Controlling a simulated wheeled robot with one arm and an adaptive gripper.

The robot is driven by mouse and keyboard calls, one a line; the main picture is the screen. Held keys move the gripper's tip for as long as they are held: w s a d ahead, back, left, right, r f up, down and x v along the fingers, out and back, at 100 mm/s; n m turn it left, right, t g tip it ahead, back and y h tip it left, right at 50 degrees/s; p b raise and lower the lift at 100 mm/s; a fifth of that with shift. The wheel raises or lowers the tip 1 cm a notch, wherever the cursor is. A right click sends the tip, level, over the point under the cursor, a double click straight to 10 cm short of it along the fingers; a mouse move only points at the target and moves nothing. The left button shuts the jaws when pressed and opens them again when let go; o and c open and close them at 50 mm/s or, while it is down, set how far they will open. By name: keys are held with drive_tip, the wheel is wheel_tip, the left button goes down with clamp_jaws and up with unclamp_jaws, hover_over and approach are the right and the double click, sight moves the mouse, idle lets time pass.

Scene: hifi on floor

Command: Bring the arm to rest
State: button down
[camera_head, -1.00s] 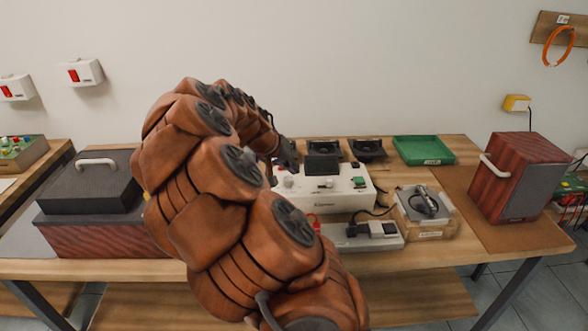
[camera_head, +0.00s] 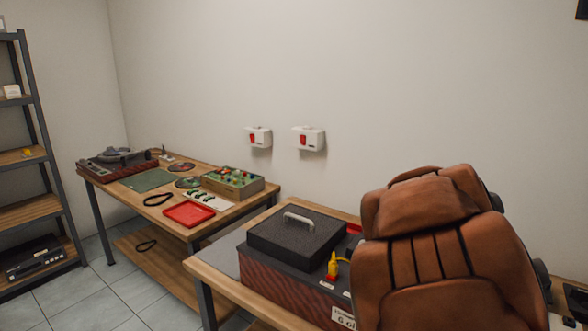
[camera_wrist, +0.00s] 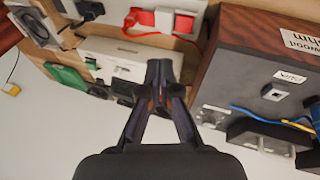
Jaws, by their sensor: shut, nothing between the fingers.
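A wooden-sided box (camera_wrist: 250,60) with white labels is to the right of the fingers.
A second bench (camera_head: 150,187) holds a red tray (camera_head: 189,213) and a turntable (camera_head: 118,158). A metal shelf (camera_head: 40,150) stands at left. Tiled floor (camera_head: 110,295) is free in front.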

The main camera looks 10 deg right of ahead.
drive_tip(key=s+a+n+y+p, duration=0.1)
drive_tip(key=s+a+n, duration=0.3)
drive_tip(key=s+a, duration=0.4)
drive_tip(key=s+a+n+g+y+p, duration=0.1)
drive_tip(key=s+a+n+y+p, duration=0.1)
drive_tip(key=s+a, duration=0.7)
drive_tip(key=a+n+y, duration=0.1)
drive_tip(key=a+n, duration=0.1)
drive_tip(key=a, duration=0.3)
drive_tip(key=shift+f, duration=0.15)
